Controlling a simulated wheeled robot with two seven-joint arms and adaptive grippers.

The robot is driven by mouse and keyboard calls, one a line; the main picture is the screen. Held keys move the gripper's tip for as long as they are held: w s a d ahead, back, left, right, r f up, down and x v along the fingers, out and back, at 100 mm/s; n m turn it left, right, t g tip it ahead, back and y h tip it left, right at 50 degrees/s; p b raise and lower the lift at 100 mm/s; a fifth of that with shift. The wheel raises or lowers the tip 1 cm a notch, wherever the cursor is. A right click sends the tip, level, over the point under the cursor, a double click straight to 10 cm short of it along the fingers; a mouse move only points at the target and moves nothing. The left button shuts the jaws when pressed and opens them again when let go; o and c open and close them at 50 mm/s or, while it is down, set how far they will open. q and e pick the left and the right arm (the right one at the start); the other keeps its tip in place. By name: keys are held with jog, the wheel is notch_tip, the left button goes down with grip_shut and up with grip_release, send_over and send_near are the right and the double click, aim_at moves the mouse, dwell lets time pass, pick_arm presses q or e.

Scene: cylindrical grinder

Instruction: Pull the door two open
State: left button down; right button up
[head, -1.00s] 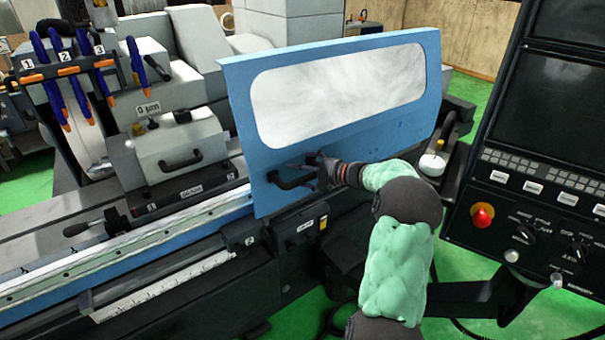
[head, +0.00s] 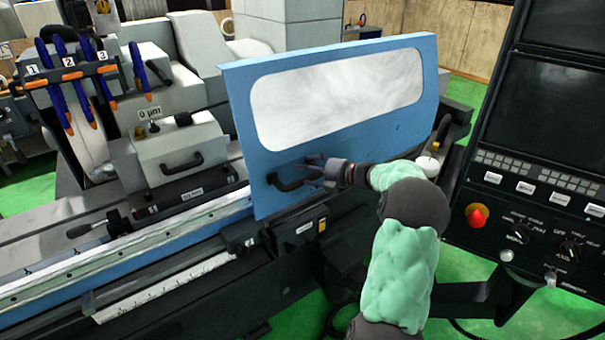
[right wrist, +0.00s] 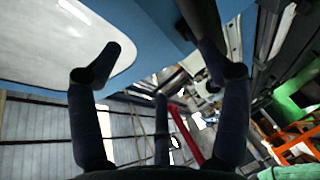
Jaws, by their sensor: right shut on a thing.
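The blue door (head: 345,160) with a large pale window (head: 340,97) stands upright on the machine's front rail in the head view. It also fills the upper left of the right wrist view (right wrist: 158,28). A black handle (head: 287,184) is on its lower left part. My right gripper (head: 312,174) is at the handle's right end, shut on it, its dark fingers partly spread around it. In the right wrist view the fingers stand apart, with a dark bar crossing near the top. My left gripper is not in view.
A control panel (head: 530,200) with a red emergency knob (head: 477,214) stands close to the right of my arm. The blue-edged rail (head: 120,260) runs along the front.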

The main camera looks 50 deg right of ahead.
jog(key=f+p+v, duration=0.1)
jog(key=v, duration=0.9)
jog(key=shift+s+p, duration=0.2)
jog(key=shift+p, duration=0.1)
dwell(0.4)
jog(key=shift+a+f, duration=0.15)
jog(key=shift+w, duration=0.1)
dwell(0.6)
jog(key=shift+a+f, duration=0.1)
